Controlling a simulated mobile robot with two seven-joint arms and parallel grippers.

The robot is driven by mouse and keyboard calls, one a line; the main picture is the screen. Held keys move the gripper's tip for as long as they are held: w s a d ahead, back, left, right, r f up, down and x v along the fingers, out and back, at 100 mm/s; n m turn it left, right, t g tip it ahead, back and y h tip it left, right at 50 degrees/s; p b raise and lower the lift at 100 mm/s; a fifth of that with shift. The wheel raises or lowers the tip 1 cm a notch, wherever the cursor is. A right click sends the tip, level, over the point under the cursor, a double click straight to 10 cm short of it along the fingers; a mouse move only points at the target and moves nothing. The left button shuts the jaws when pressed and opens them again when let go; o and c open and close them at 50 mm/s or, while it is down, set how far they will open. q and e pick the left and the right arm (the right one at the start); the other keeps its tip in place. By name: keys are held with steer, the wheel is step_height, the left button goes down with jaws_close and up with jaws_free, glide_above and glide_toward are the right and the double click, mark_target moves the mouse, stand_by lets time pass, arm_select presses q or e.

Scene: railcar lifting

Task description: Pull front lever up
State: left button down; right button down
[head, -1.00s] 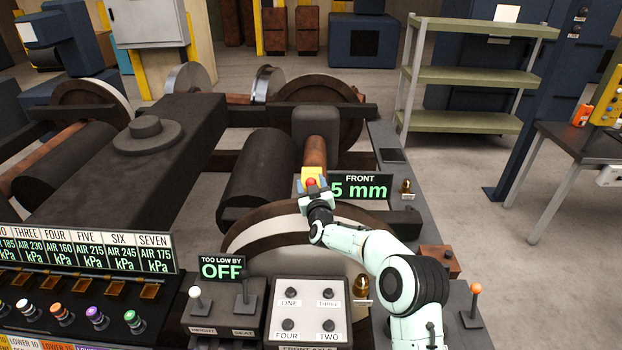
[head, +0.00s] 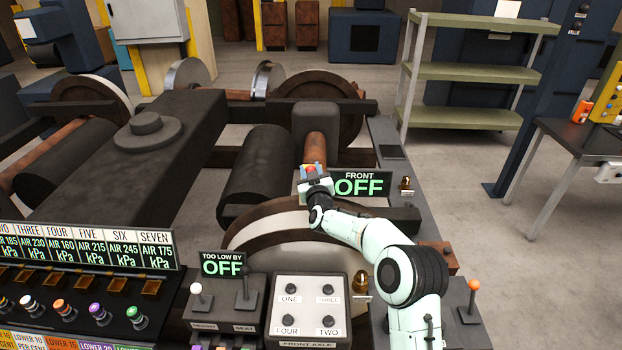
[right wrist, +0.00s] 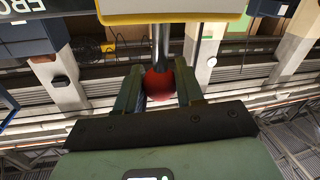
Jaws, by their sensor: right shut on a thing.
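My right gripper (head: 312,178) reaches to the front display at the middle of the head view. In the right wrist view its two fingers (right wrist: 160,88) are shut around a red ball knob (right wrist: 159,85) on a metal rod, the front lever. In the head view only a little of the red knob (head: 310,169) shows above the gripper. The front display (head: 360,184) beside it reads OFF in green. My left gripper is not in view.
An orange-knobbed lever (head: 473,285) stands at right.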

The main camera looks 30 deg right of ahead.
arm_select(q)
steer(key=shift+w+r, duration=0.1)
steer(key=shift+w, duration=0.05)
arm_select(e)
steer(key=shift+r, duration=0.6)
steer(key=c, duration=0.8)
jaws_free()
steer(key=shift+o, duration=0.2)
steer(key=shift+f, duration=0.1)
steer(key=shift+s+f, duration=0.1)
steer(key=shift+s, duration=0.05)
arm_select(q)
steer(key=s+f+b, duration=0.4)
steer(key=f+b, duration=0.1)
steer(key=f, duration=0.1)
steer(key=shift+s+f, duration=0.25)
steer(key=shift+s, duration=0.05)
arm_select(e)
steer(key=v, duration=1.3)
steer(key=shift+a, duration=0.1)
